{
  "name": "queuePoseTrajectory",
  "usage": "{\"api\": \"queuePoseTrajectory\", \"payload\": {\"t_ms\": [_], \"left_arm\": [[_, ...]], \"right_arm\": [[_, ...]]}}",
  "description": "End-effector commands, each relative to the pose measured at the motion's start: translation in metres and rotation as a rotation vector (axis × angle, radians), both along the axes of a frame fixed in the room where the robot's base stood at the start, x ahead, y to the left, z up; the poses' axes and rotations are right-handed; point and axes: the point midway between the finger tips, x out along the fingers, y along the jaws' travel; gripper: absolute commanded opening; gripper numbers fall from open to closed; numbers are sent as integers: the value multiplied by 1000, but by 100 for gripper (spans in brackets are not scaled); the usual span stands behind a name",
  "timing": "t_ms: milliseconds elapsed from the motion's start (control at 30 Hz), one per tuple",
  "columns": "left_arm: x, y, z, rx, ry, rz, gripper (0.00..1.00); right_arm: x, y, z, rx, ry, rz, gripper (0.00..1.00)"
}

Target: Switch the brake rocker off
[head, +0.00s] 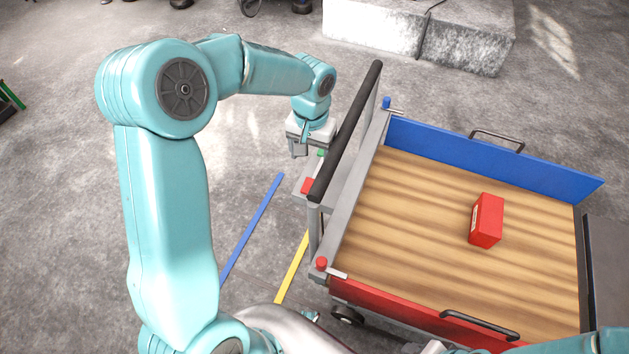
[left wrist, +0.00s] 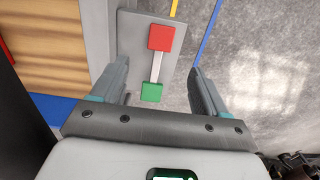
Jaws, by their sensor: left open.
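The brake rocker shows in the left wrist view as a red pad (left wrist: 161,38) and a smaller-looking green pad (left wrist: 151,92), joined by a pale bar on a grey plate (left wrist: 130,45). In the head view the red pad (head: 308,186) and a sliver of the green pad (head: 321,152) show beside the cart's handle. I cannot tell which pad is pressed down. My left gripper (head: 299,150) is open and empty, near the green end. In the left wrist view its fingers (left wrist: 160,75) stand apart on either side of the green pad. My right gripper is out of view.
The black handle bar (head: 345,132) rises right beside the rocker. The cart's wooden deck (head: 410,220) carries a red box (head: 486,220), between a blue side board (head: 480,160) and a red one (head: 400,312). Blue (head: 252,228) and yellow (head: 292,268) floor strips lie left of the cart, on open floor.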

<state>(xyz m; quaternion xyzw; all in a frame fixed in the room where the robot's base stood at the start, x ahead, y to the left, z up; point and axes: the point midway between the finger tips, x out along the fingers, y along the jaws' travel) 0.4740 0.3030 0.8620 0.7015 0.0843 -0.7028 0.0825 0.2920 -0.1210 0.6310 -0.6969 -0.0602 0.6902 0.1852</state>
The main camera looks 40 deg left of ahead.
Motion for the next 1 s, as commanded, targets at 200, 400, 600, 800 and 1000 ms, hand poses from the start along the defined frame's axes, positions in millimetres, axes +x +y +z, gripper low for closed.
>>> {"api": "queuePoseTrajectory", "payload": {"t_ms": [200,400,600,800,1000], "left_arm": [[-1,0,-56,-1,7,0,74],[1,-1,-95,-1,5,-1,74],[4,-2,-114,0,1,0,74],[4,-2,-118,0,0,-1,74],[4,-2,-117,0,0,-1,48]], "right_arm": [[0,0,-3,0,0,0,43],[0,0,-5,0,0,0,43],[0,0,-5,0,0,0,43],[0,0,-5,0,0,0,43],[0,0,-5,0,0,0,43]]}}
